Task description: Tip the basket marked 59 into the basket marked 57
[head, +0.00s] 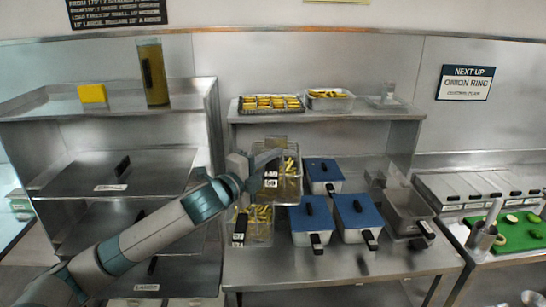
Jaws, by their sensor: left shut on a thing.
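The basket marked 59 (290,190) is a wire basket with yellow-green pieces in it, held up over the middle counter. Its label reads 59. My left gripper (252,172) is shut on it at its label and handle end, and partly covers it. The held basket is above and slightly right of this one. My right gripper is not in view.
Blue-lidded pans (353,216) stand right of the baskets, with an empty grey basket (408,208) beyond them. The shelf above holds a tray of yellow pieces (270,103) and a filled container (330,98). The counter's front strip (285,265) is clear.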

